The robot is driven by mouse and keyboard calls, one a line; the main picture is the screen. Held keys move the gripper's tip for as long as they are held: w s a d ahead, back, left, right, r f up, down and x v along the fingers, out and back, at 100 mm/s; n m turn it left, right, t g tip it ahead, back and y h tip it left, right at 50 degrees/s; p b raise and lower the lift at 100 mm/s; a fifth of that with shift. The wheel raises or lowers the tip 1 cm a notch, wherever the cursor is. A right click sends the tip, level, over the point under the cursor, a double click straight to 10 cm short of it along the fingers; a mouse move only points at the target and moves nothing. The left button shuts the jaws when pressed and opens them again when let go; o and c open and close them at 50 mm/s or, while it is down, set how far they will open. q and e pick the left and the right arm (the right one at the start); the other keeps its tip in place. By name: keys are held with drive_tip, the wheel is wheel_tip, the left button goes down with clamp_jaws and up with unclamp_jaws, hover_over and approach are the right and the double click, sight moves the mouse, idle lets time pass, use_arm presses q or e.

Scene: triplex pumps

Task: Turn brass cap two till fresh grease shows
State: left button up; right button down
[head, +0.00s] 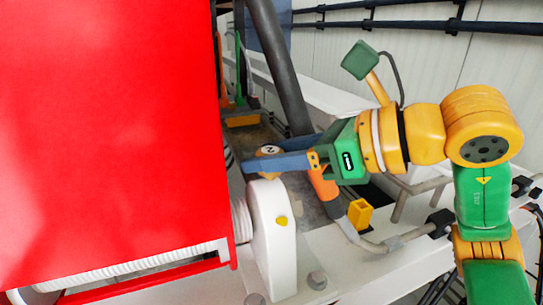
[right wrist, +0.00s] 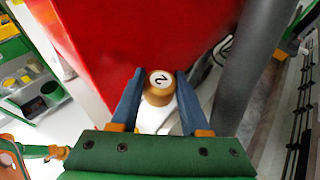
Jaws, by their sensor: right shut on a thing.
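Brass cap two (head: 268,150) has a white top marked with a 2 and sits above the white rounded housing (head: 272,245), beside the red panel. In the right wrist view the cap (right wrist: 159,88) stands between the two blue fingers, its number facing the camera. My right gripper (head: 262,161) reaches in from the right and is shut on the cap, one finger on each side. The foot of the cap is partly hidden by the fingers in the head view. I cannot make out any grease at it.
A large red panel (head: 105,130) stands close left of the cap. A dark slanting pipe (head: 280,70) rises behind it. A yellow block (head: 360,214) and a grey pipe (head: 385,243) lie below my right arm. A white ledge (head: 345,98) runs behind.

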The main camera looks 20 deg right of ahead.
drive_tip(key=shift+r+m+t+h, duration=0.1)
drive_tip(key=shift+m+t+h, duration=0.7)
drive_tip(key=shift+m+h, duration=0.7)
drive_tip(key=c, duration=0.7)
unclamp_jaws()
drive_tip(key=b+v, duration=0.1)
drive_tip(key=v, duration=0.6)
drive_tip(key=shift+s, duration=0.15)
